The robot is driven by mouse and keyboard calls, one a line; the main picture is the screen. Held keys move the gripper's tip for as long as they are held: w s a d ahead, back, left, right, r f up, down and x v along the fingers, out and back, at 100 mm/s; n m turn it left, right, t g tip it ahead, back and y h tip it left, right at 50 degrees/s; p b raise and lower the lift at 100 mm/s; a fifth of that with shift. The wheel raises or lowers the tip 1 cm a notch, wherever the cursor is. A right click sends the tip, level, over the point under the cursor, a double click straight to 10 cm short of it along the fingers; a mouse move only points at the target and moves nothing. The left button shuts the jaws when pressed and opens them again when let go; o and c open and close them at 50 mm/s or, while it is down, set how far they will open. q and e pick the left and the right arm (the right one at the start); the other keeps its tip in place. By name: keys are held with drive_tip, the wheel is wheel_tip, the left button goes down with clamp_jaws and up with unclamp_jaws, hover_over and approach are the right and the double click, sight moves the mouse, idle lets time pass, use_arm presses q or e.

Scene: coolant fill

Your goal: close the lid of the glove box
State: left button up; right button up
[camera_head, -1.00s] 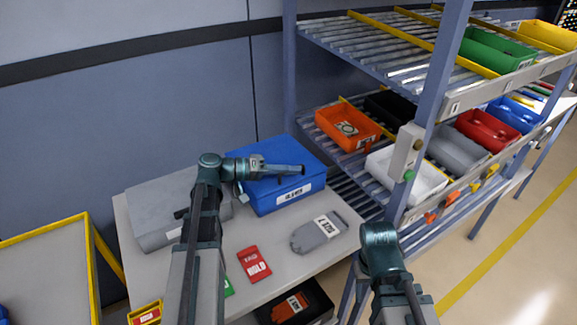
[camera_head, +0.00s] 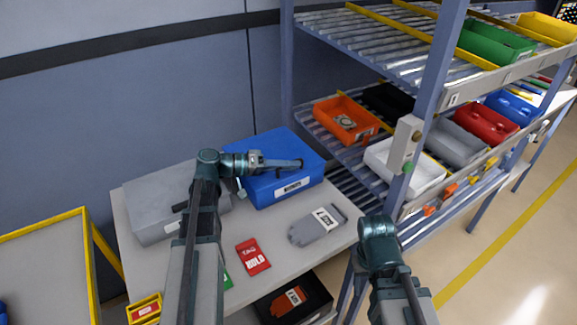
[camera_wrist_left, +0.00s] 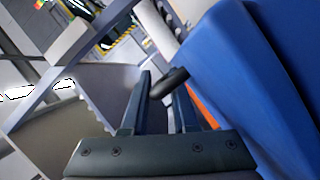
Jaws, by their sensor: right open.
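The glove box is a blue box (camera_head: 275,187) with a white label on its front, standing at the back of the grey table. Its top looks covered by the blue lid (camera_head: 281,144), and I see no clear gap; whether it is fully shut I cannot tell. My left gripper (camera_head: 297,164) is at the box's top front side, pointing right. In the left wrist view its fingers (camera_wrist_left: 162,88) are apart, with a small dark cylinder visible between or behind them. A large blue surface (camera_wrist_left: 235,75) is close on the right there; contact is unclear. My right gripper is hidden.
A grey case (camera_head: 150,205) stands left of the box. A grey glove-like item (camera_head: 309,231) and a red card (camera_head: 252,257) lie on the table (camera_head: 290,262) in front. A shelf post (camera_head: 434,85) and bins stand to the right.

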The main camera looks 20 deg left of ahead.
use_arm(q)
drive_tip(key=shift+a, duration=0.1)
wheel_tip(320, 180, up, 3)
drive_tip(key=p, duration=0.3)
hover_over(248, 179)
drive_tip(key=shift+f, duration=0.2)
drive_tip(key=shift+v, duration=0.9)
drive_tip(key=shift+s+f, duration=0.15)
